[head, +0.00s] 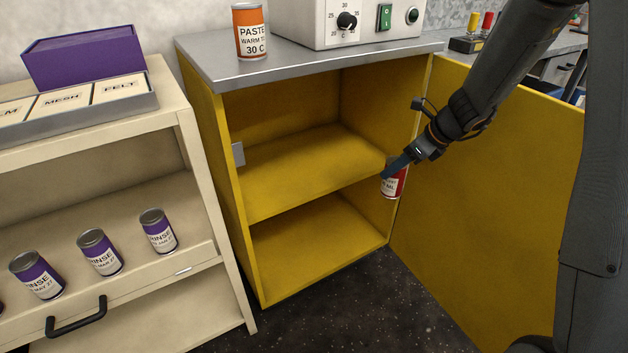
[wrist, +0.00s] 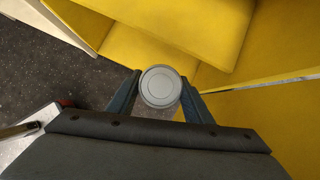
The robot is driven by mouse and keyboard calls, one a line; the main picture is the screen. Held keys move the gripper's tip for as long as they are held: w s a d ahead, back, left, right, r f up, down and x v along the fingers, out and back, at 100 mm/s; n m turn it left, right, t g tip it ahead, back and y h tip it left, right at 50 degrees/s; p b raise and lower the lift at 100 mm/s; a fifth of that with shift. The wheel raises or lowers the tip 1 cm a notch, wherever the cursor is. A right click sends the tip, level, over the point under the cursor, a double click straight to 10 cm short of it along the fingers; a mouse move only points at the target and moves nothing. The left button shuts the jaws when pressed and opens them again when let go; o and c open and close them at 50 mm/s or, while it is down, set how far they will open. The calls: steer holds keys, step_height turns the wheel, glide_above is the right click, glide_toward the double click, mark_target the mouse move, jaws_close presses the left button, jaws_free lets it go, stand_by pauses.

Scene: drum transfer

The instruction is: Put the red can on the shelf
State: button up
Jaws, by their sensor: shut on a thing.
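The red can (head: 393,179) with a white label is upright in my gripper (head: 388,172), in front of the right side of the open yellow cabinet. In the wrist view its grey lid (wrist: 161,87) sits between the two blue fingers of my gripper (wrist: 158,95), which are shut on it. The yellow cabinet's middle shelf (head: 300,170) is bare, and the can is at about its height near its right front edge. The cabinet floor (head: 310,245) is also bare. The can's far side is hidden.
The yellow door (head: 490,210) stands open on the right, close to my arm. An orange paste can (head: 250,32) and a white device (head: 345,20) stand on the cabinet top. A cream rack (head: 190,150) with purple cans (head: 100,252) stands at the left.

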steer(key=shift+w+d+m, duration=0.1)
steer(key=shift+w+m, duration=0.2)
steer(key=shift+w+a, duration=0.2)
steer(key=shift+w, duration=0.1)
steer(key=shift+w+a+f+b, duration=0.3)
steer(key=shift+w+a+f, duration=0.3)
steer(key=shift+w+a, duration=1.4)
steer(key=shift+w+a+f+b, duration=0.45)
steer(key=shift+w+a, duration=0.7)
steer(key=shift+w, duration=1.6)
steer(key=shift+w+a+f+b, duration=0.15)
steer(key=shift+w+a+f, duration=0.55)
steer(key=shift+w+a, duration=1.3)
steer(key=shift+w+d+f, duration=0.15)
steer(key=shift+w+d, duration=0.15)
steer(key=shift+d, duration=0.1)
steer(key=o, duration=1.3)
